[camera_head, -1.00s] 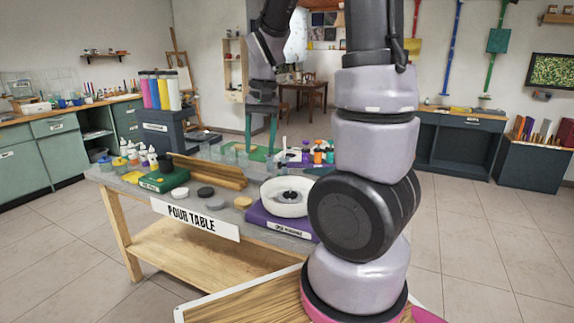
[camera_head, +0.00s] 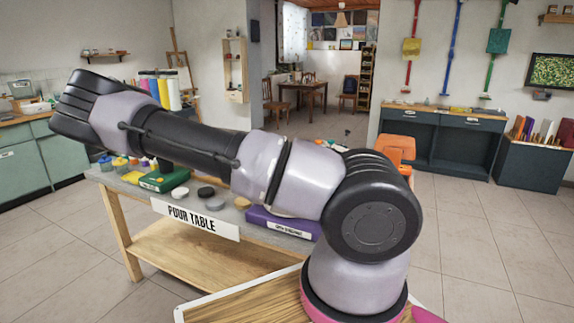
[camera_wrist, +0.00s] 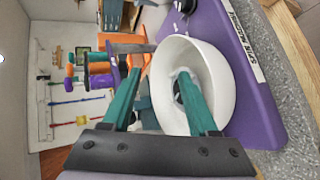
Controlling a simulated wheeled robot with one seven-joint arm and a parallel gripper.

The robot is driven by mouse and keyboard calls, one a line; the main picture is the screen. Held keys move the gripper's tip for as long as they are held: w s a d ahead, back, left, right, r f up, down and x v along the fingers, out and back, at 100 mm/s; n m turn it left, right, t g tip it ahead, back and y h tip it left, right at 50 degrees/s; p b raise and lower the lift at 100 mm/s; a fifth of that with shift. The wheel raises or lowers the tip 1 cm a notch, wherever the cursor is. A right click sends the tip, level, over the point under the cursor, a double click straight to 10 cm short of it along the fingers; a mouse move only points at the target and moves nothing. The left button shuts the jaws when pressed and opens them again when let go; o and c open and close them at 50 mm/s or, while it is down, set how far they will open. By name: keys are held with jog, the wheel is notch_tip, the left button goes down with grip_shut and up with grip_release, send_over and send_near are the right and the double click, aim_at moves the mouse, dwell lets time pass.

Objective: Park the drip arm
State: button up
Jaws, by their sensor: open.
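The pour table (camera_head: 205,218) stands ahead, with a purple base (camera_head: 283,222) at its right front, mostly covered by my arm in the head view. The wrist view shows the purple base (camera_wrist: 262,112) at close range with a white bowl (camera_wrist: 222,62) on it. My gripper (camera_wrist: 160,74) has teal fingers, open and spread apart, with the bowl behind and around the right finger. I see nothing held between them. A dark fitting is partly visible inside the bowl behind the right finger. I cannot pick out the drip arm with certainty.
A green labelled block (camera_head: 163,180) and several round lids lie on the table's left part. Orange containers (camera_wrist: 100,68) stand beyond the bowl in the wrist view. The floor at right is clear.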

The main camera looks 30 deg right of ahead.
jog(key=w+a+r+n+t+h, duration=0.3)
jog(key=w+t+h, duration=0.1)
jog(key=w+h, duration=0.15)
jog(key=d, duration=0.3)
jog(key=w+d, duration=0.1)
jog(key=d, duration=0.6)
jog(key=shift+w+d+f, duration=0.1)
jog(key=shift+w+d, duration=0.05)
grip_shut()
dwell(1.1)
